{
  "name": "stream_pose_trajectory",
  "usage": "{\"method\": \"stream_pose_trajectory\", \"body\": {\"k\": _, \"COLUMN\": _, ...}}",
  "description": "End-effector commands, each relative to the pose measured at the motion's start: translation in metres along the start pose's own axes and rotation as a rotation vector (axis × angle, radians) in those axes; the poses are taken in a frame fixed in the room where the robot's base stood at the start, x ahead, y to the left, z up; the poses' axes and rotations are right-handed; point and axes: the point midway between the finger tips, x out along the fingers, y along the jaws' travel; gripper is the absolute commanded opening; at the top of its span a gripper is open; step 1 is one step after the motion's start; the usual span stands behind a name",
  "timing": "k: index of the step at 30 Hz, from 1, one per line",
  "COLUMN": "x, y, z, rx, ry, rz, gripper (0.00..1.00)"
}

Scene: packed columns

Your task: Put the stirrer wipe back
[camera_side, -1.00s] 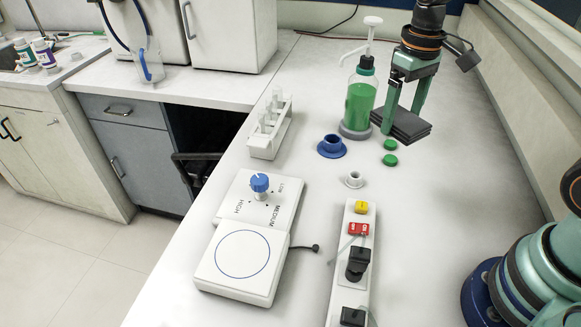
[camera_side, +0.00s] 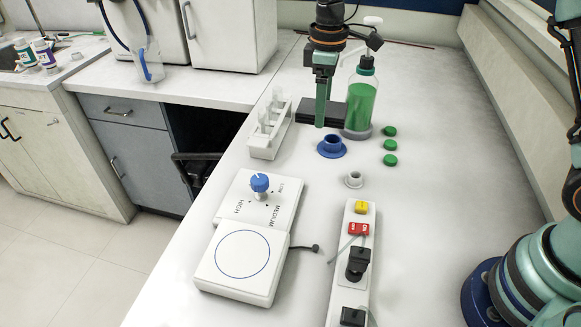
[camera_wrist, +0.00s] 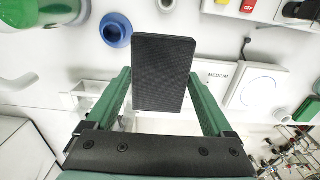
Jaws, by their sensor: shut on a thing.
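The wipe, a flat black pad (camera_side: 307,112), is held above the bench just left of the green bottle in the side view. In the wrist view the wipe (camera_wrist: 163,70) spans the space between my fingers. My gripper (camera_side: 322,112) is shut on it and hides part of it in the side view; it also shows in the wrist view (camera_wrist: 163,92). The stirrer, a white plate with a blue ring (camera_side: 242,262), stands at the front left of the bench. Its control part has a blue knob (camera_side: 260,183). Nothing lies on the plate.
The bottle of green liquid (camera_side: 360,103) stands close right of my gripper. A white tube rack (camera_side: 266,146) is to the left, a blue flanged cup (camera_side: 331,148) in front. Green caps (camera_side: 390,145), a small white ring (camera_side: 354,180) and a power strip (camera_side: 342,285) lie nearby.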

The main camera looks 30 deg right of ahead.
Motion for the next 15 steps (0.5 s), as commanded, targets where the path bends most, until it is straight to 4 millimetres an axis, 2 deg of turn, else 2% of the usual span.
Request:
{"method": "stream_pose_trajectory", "body": {"k": 1, "x": 0.015, "y": -0.001, "z": 0.001, "rx": 0.001, "ry": -0.005, "rz": -0.004, "gripper": 0.34}}
{"method": "stream_pose_trajectory", "body": {"k": 9, "x": 0.081, "y": -0.001, "z": 0.002, "rx": 0.003, "ry": -0.005, "rz": -0.003, "gripper": 0.34}}
{"method": "stream_pose_trajectory", "body": {"k": 15, "x": 0.114, "y": 0.0, "z": 0.001, "rx": 0.003, "ry": -0.002, "rz": -0.001, "gripper": 0.34}}
